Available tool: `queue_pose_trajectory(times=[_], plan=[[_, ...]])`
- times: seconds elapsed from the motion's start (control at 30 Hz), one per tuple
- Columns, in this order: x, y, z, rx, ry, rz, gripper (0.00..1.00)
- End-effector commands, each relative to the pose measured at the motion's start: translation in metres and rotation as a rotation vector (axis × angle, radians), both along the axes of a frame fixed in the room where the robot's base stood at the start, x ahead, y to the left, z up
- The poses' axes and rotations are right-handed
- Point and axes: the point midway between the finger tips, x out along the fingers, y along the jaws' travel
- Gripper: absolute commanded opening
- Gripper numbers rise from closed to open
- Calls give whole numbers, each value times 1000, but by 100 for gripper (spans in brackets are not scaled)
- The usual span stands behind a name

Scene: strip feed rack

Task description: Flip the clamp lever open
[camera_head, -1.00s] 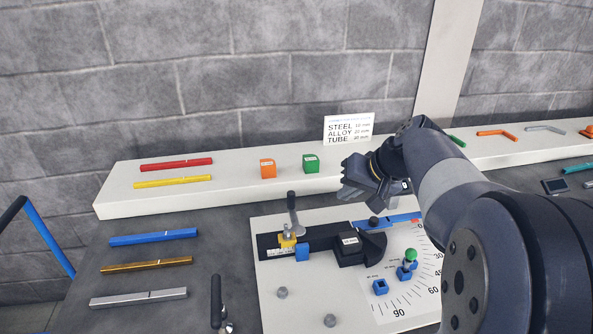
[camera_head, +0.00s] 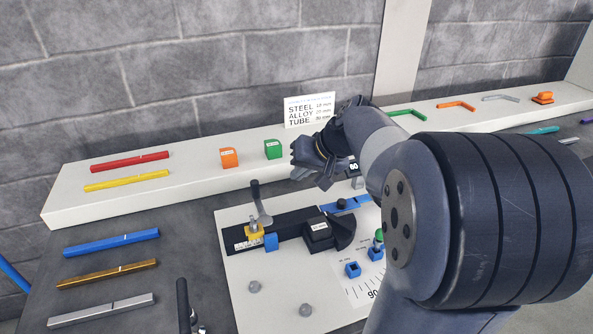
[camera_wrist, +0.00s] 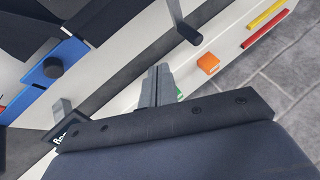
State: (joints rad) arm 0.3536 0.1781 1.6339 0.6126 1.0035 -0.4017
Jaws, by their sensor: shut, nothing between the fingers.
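The clamp lever (camera_head: 258,202) stands roughly upright, a grey arm with a dark grip, at the left end of the black bending fixture (camera_head: 290,228). Its foot is by a yellow block (camera_head: 254,233). The lever also shows at the top of the wrist view (camera_wrist: 183,24). My gripper (camera_head: 300,172) is to the right of the lever and farther back, above the board, apart from it. In the wrist view its fingers (camera_wrist: 158,80) are together and hold nothing. The wrist housing hides part of the scene below the fingers.
Orange (camera_head: 229,158) and green (camera_head: 273,149) blocks stand on the white shelf behind, with a label sign (camera_head: 309,108). Coloured strips lie at the left. A dark handle (camera_head: 184,305) rises at the front. Pegs stand on the white board (camera_head: 275,313).

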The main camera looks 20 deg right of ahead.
Motion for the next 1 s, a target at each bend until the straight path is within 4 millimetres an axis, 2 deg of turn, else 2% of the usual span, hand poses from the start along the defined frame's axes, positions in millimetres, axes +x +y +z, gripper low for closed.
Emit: queue_pose_trajectory(times=[0.03,0.3,0.43,0.6,1.0], plan=[[6,5,-11,2,5,3,0],[35,24,-58,0,5,3,0],[41,43,-54,-1,1,5,0],[46,57,-55,-1,1,3,0],[47,61,-55,-1,0,0,0]])
